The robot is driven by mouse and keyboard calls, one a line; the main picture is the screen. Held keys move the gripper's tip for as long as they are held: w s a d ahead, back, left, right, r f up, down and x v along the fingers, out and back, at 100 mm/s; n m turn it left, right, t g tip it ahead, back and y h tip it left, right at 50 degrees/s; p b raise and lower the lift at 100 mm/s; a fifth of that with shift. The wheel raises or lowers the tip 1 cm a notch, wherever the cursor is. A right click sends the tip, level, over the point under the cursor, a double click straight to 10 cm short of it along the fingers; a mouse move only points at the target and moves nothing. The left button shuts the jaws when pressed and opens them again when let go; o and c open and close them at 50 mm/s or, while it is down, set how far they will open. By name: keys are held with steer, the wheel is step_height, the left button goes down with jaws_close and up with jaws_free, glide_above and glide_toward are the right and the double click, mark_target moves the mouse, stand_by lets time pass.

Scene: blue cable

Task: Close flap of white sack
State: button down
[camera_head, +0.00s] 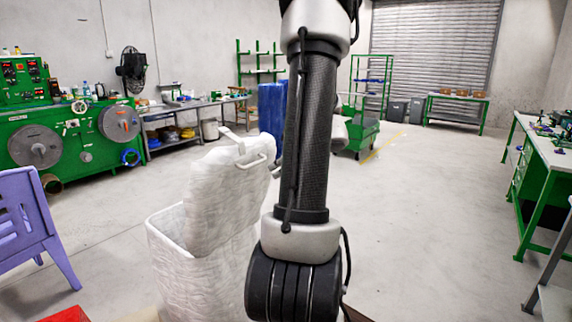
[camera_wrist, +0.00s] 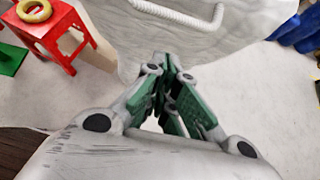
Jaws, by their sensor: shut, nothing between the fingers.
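The white sack (camera_head: 206,288) stands upright on the floor left of my arm in the head view. Its flap (camera_head: 222,190) is raised, standing up from the far right side, so the sack's top is open. A white handle (camera_head: 254,157) is on the flap's upper part. In the wrist view a white quilted surface with a handle (camera_wrist: 180,12) fills the top; it looks like part of the sack. My gripper (camera_wrist: 168,62) is shut and empty, just below that white surface in the picture. I cannot tell whether it touches it. The head view hides my gripper behind my arm.
A purple chair (camera_head: 30,225) stands left of the sack. A red stool (camera_wrist: 65,30) with a yellow ring shows in the wrist view. A green machine (camera_head: 75,140) and workbench line the left wall. Open floor (camera_head: 430,230) lies to the right, before a green-framed bench (camera_head: 545,165).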

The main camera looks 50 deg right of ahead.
steer(key=shift+w+a+f, duration=0.1)
steer(key=shift+w+f, duration=0.1)
steer(key=shift+w, duration=1.15)
steer(key=shift+w+a+f, duration=0.1)
steer(key=shift+w+f, duration=0.05)
steer(key=shift+w, duration=1.2)
